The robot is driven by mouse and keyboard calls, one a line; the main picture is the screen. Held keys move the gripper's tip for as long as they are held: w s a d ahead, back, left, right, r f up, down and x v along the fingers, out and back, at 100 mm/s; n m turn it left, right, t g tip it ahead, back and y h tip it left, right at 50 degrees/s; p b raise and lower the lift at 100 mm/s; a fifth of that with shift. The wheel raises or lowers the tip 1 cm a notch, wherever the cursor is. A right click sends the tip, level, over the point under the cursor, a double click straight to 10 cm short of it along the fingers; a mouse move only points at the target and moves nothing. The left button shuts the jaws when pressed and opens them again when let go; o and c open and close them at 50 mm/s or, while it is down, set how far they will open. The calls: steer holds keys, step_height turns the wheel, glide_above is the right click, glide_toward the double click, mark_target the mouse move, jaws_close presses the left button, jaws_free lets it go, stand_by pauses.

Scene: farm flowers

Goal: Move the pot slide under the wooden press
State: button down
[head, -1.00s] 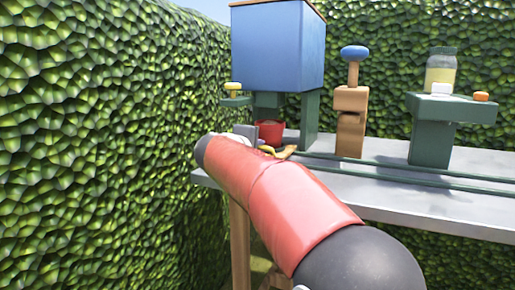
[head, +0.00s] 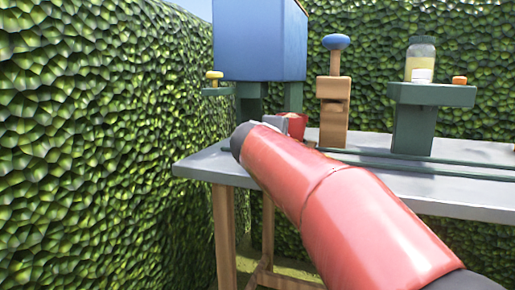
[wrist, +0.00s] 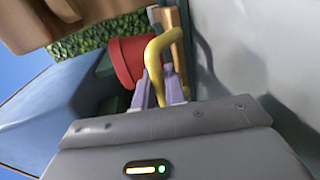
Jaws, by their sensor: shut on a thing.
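The red pot (head: 296,124) stands on the rails of the bench, near the right leg of the blue box and left of the wooden press. The wooden press (head: 333,112) is a brown block column with a blue knob on top. In the wrist view the red pot (wrist: 127,62) is just beyond my fingers, beside a bent yellow handle (wrist: 158,50). My gripper (wrist: 160,92) is shut on this handle. In the head view my red arm hides the handle and most of the fingers.
The blue box (head: 258,40) stands on green legs at left, with a yellow knob (head: 213,76) beside it. A green stand (head: 412,120) at right carries a jar (head: 420,60) and an orange knob (head: 459,81). A hedge wall (head: 100,130) is close on the left.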

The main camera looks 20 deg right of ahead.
steer(key=s+d, duration=0.2)
steer(key=d, duration=0.1)
steer(key=s+d, duration=0.4)
steer(key=d, duration=0.1)
steer(key=shift+s+d+b, duration=0.15)
steer(key=shift+d+b, duration=0.15)
steer(key=shift+d, duration=0.05)
steer(key=c, duration=1.5)
jaws_free()
steer(key=shift+c, duration=0.2)
steer(key=v, duration=0.8)
steer(key=shift+f, duration=0.1)
